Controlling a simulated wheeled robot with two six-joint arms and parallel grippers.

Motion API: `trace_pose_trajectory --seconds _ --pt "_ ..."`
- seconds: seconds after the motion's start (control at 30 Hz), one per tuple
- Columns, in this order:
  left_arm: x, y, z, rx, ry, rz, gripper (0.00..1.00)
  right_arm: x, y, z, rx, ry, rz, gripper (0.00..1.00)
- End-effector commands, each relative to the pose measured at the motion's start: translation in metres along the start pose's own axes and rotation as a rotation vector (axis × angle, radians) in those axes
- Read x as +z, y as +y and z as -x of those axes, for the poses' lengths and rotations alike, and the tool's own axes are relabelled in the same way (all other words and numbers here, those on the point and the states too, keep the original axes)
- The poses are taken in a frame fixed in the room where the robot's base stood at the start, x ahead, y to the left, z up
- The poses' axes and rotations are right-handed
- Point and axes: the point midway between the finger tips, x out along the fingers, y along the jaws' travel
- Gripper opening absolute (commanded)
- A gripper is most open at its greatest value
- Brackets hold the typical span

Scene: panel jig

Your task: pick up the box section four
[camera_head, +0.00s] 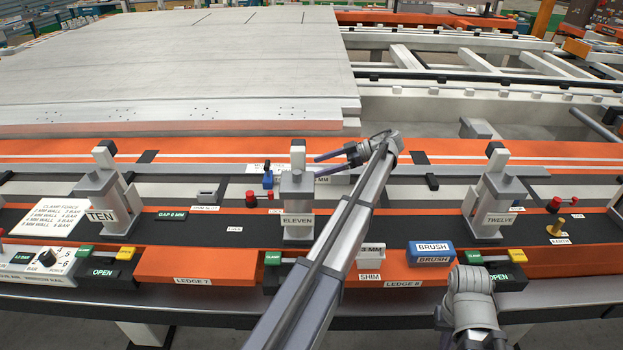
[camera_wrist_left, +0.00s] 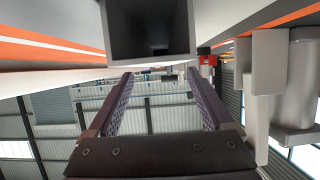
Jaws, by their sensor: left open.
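My left gripper (camera_head: 322,164) is open, its two dark fingers pointing left just behind the clamp post marked ELEVEN (camera_head: 297,205). In the left wrist view its fingers (camera_wrist_left: 156,105) are apart with nothing between them. A grey box section with a dark square hollow end (camera_wrist_left: 150,30) shows close by at the top of that view, beyond the gap between the fingers. I cannot read a number on it, so I cannot tell if it is section four. In the head view I cannot make it out clearly. Of my right arm only grey links show at the bottom right.
Clamp posts TEN (camera_head: 103,200) and TWELVE (camera_head: 489,205) stand on the dark rail. A small blue item (camera_head: 267,178) and a red knob (camera_head: 250,198) are left of post ELEVEN. A large pale panel (camera_head: 180,65) lies behind.

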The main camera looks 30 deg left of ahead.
Motion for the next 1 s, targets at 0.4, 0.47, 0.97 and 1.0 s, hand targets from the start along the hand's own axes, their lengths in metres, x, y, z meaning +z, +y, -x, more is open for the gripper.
trace_pose_trajectory --seconds 0.4,0.47,0.97,1.0 --pt "0.003 -0.002 -0.032 -0.001 0.000 0.001 0.85 -0.001 -0.001 -0.015 0.000 0.000 0.000 0.00" --pt "0.003 -0.002 -0.041 0.000 0.000 0.001 0.85 -0.001 -0.002 -0.018 0.000 0.000 0.000 0.00" --pt "0.000 0.000 -0.054 0.002 0.000 0.000 0.68 -0.001 -0.002 -0.021 0.000 0.000 0.000 0.00" --pt "0.000 0.000 -0.054 0.002 0.000 0.000 0.64 -0.001 -0.002 -0.021 0.000 0.000 0.000 0.00"
